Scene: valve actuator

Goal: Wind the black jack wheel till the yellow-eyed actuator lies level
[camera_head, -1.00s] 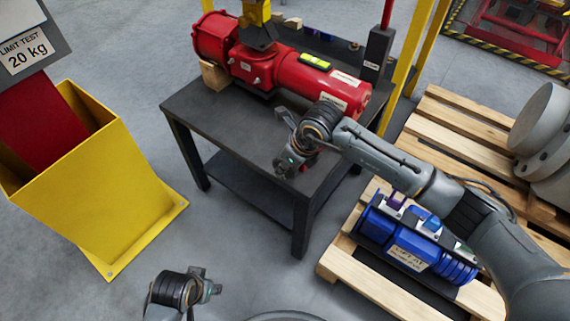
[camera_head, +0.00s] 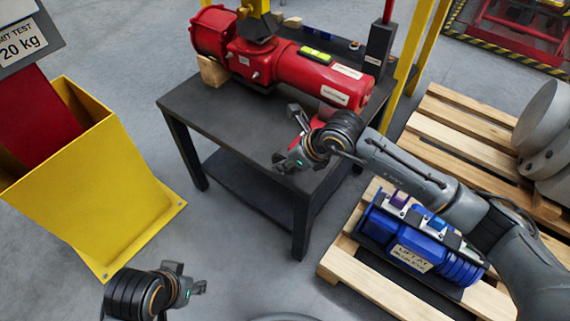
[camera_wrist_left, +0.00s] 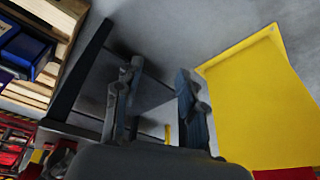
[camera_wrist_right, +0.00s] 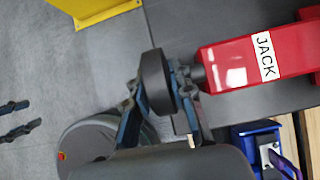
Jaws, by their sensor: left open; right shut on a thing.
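The red actuator (camera_head: 285,68) lies on the dark table, with a yellow piece (camera_head: 262,12) at its top and a yellow-green level vial (camera_head: 315,55) on its body. Whether it is level, I cannot tell. A wood block (camera_head: 212,71) is under its left end. The red jack (camera_wrist_right: 240,62), labelled JACK, shows in the right wrist view with the black wheel (camera_wrist_right: 153,82) at its end. My right gripper (camera_head: 290,140) is shut on the wheel, which is mostly hidden in the head view. My left gripper (camera_head: 187,280) is open and empty, low over the floor.
A yellow bin (camera_head: 90,180) under a 20 kg limit sign stands left of the table (camera_head: 240,130). A wooden pallet (camera_head: 345,268) with a blue actuator (camera_head: 420,245) is at the right, under my right arm. Floor between bin and table is clear.

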